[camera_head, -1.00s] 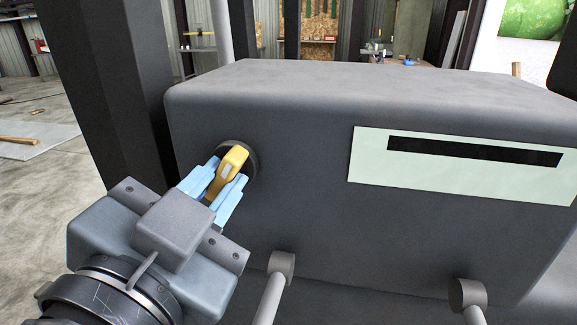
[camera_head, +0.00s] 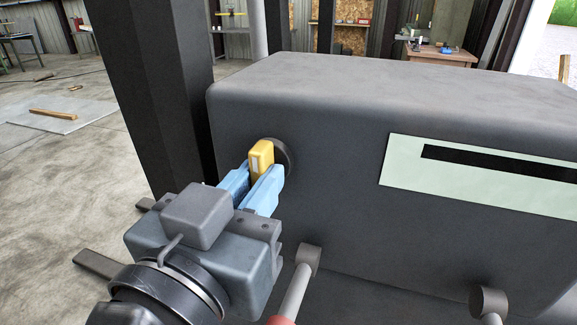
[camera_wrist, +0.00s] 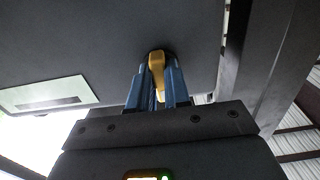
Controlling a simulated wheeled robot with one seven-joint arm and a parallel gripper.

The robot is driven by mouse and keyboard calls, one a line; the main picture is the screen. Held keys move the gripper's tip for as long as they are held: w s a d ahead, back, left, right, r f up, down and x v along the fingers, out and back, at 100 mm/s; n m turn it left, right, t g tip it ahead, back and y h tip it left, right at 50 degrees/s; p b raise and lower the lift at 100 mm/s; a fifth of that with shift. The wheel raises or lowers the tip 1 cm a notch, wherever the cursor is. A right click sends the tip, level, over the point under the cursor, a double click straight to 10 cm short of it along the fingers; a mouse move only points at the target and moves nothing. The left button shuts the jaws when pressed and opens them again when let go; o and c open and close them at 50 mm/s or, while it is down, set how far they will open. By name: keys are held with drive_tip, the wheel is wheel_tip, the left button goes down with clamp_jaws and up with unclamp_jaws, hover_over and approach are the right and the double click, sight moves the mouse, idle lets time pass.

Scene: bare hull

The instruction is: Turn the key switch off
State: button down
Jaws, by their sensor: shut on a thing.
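The key switch has a yellow handle (camera_head: 261,159) on a dark round base (camera_head: 284,156) on the front face of a grey box (camera_head: 320,165). The handle stands nearly upright in the head view, with a small pale mark on it. My gripper (camera_head: 256,183) has its blue fingers closed on the handle, one on each side. In the wrist view the yellow handle (camera_wrist: 156,66) shows between the two blue fingers of my gripper (camera_wrist: 157,85). The fingers hide the lower part of the handle.
A pale label plate with a black bar (camera_head: 400,165) is right of the switch. Grey pipes (camera_head: 292,290) come out low on the box. A dark post (camera_head: 150,90) stands close on the left. Open concrete floor (camera_head: 50,190) lies further left.

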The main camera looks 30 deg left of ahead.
drive_tip(key=shift+w, duration=0.1)
drive_tip(key=c, duration=1.1)
unclamp_jaws()
drive_tip(key=shift+b+v, duration=0.85)
drive_tip(key=shift+v, duration=3.05)
